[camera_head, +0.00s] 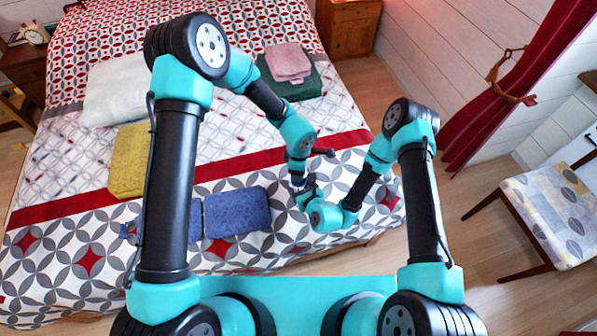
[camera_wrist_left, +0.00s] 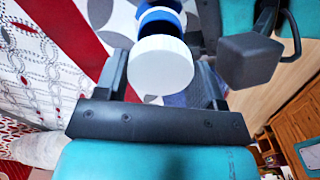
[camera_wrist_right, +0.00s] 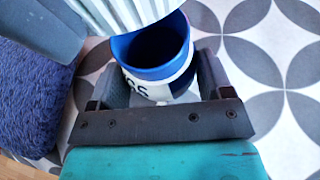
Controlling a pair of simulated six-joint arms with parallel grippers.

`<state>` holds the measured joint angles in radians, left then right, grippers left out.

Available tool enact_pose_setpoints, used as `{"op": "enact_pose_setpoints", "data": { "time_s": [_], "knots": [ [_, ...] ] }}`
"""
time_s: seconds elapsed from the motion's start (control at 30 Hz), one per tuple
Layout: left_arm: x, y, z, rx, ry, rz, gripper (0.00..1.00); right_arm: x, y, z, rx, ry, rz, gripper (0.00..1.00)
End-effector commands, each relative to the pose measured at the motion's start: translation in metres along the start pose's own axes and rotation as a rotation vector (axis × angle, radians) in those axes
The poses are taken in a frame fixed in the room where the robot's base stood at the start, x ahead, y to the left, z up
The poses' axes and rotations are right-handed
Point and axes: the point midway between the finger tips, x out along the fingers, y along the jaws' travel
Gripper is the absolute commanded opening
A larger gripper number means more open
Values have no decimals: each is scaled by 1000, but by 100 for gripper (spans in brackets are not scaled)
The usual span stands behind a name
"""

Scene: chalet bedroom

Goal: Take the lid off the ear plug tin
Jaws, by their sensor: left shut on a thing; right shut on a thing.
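The ear plug tin (camera_wrist_right: 160,75) is blue inside with a white and blue printed outside. My right gripper (camera_wrist_right: 158,82) is shut around its sides, and its open mouth shows in the right wrist view. The white ribbed lid (camera_wrist_left: 161,63) is shut in my left gripper (camera_wrist_left: 162,76). It also shows at the top of the right wrist view (camera_wrist_right: 122,12), off the tin's mouth and overlapping its edge in the picture. The blue tin rim (camera_wrist_left: 160,18) shows beyond the lid in the left wrist view. In the head view both grippers meet above the bed, mostly hidden by my arms.
The patterned bed (camera_head: 60,240) lies under both grippers. A blue folded towel (camera_head: 237,212) lies close to the left of them. A yellow towel (camera_head: 128,160), white pillow (camera_head: 115,90) and green and pink folded cloths (camera_head: 288,62) lie farther off. A chair (camera_head: 550,205) stands at right.

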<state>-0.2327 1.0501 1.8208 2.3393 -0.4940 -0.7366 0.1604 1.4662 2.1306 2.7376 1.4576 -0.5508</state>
Motion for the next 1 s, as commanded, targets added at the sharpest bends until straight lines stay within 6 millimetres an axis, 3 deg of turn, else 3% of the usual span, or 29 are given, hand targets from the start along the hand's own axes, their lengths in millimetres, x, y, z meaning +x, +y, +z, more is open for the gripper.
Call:
{"op": "enact_pose_setpoints", "data": {
  "time_s": [0.33,0.37,0.6,1.0],
  "knots": [
    [-10,0,0,0,0,-1,34,0,0,0,0,0,0,7],
    [-10,0,0,0,0,-1,34,0,0,0,0,0,0,74],
    [-10,0,0,0,0,-1,34,0,0,0,0,0,0,97],
    [-10,0,0,0,0,-1,34,-5,0,0,1,1,0,100]
  ]
}}
